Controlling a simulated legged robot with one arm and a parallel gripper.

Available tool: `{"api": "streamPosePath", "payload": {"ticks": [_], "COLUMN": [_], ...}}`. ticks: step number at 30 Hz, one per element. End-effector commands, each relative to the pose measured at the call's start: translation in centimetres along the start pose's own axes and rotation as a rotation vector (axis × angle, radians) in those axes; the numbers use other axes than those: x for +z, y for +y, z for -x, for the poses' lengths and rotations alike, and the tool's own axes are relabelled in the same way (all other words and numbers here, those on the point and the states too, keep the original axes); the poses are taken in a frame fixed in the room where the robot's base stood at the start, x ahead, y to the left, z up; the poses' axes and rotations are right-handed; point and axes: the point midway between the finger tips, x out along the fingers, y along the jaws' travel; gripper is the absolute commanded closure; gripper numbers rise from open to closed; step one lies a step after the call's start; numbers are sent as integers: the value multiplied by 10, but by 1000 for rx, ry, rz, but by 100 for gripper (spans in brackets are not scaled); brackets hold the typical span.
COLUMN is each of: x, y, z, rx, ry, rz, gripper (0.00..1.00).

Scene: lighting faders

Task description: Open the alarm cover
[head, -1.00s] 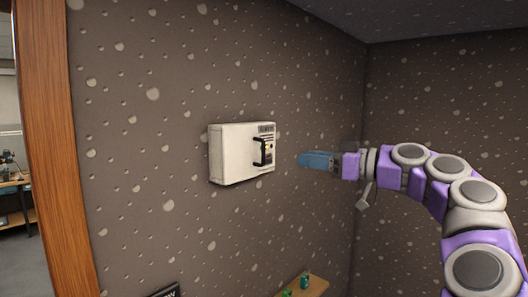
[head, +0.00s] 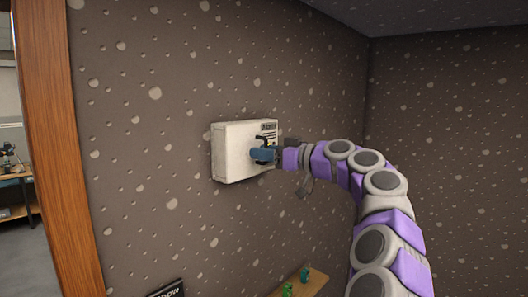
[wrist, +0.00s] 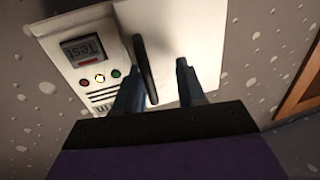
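The alarm cover is the front of a white wall box (head: 232,153), and it looks closed. It carries a black upright handle, mostly hidden by my gripper (head: 264,154) in the head view. In the wrist view the dark handle (wrist: 146,68) stands between the two blue fingers of my gripper (wrist: 159,72), nearer the left finger. The fingers are apart, with a clear gap between the handle and the right finger. Whether the left finger touches the handle I cannot tell.
A wooden shelf (head: 312,284) with small green objects is below on the wall. A wooden door frame (head: 55,150) stands at the left.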

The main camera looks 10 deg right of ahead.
Motion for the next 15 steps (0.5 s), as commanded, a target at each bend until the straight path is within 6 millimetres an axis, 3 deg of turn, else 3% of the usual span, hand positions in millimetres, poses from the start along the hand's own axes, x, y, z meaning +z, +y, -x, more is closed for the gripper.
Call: {"api": "streamPosePath", "payload": {"ticks": [7, 15], "x": [2, 0], "y": [1, -4], "z": [0, -6], "rx": [-1, 2], "ry": [-1, -4], "rz": [-1, 3], "gripper": [63, 89]}}
